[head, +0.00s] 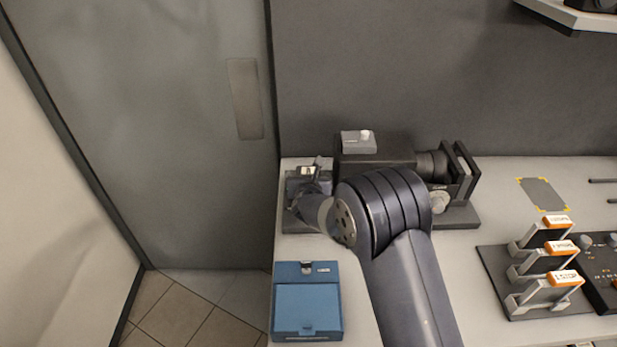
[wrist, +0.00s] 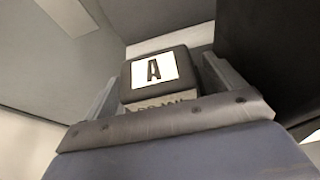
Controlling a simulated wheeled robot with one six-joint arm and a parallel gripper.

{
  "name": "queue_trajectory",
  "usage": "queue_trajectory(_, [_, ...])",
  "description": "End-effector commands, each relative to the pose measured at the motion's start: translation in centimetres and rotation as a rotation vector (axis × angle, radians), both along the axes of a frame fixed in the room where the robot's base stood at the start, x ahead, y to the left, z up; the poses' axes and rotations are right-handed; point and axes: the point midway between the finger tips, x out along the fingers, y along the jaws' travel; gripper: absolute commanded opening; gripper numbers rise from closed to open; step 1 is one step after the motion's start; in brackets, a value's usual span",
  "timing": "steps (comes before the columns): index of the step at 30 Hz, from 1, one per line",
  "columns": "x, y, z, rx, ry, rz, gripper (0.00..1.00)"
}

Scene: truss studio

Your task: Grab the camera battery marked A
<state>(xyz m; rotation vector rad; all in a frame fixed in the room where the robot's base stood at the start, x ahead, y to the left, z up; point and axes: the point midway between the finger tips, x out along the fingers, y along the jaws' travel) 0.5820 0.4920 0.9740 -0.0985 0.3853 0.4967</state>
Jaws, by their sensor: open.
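The camera battery marked A (wrist: 153,69) is a dark block with a white label and a black letter A in the wrist view. A pale strip with partly hidden lettering shows on its near side. My gripper (wrist: 162,84) is open, with one grey finger on each side of the battery. I cannot tell whether either finger touches it. In the head view, my gripper (head: 309,181) is at the left end of the bench, beside the rear of a black video camera (head: 375,163). A small white patch, likely the battery label (head: 308,171), shows there.
A blue case (head: 307,300) lies at the bench's front left edge. A rack (head: 528,272) with several orange-topped items stands at the right, beside a dark control panel (head: 602,262). A grey marked patch (head: 542,194) lies behind it. The dark wall (head: 440,80) closes the back.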

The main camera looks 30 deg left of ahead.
Motion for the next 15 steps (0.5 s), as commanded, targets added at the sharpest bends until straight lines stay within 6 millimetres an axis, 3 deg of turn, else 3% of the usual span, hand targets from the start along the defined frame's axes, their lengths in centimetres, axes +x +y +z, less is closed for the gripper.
queue_trajectory(6, [1.5, 0.8, -0.5, 0.0, 0.0, 0.0, 0.89])
queue_trajectory(15, [1.7, 1.0, -0.8, 0.0, -0.001, 0.0, 0.89])
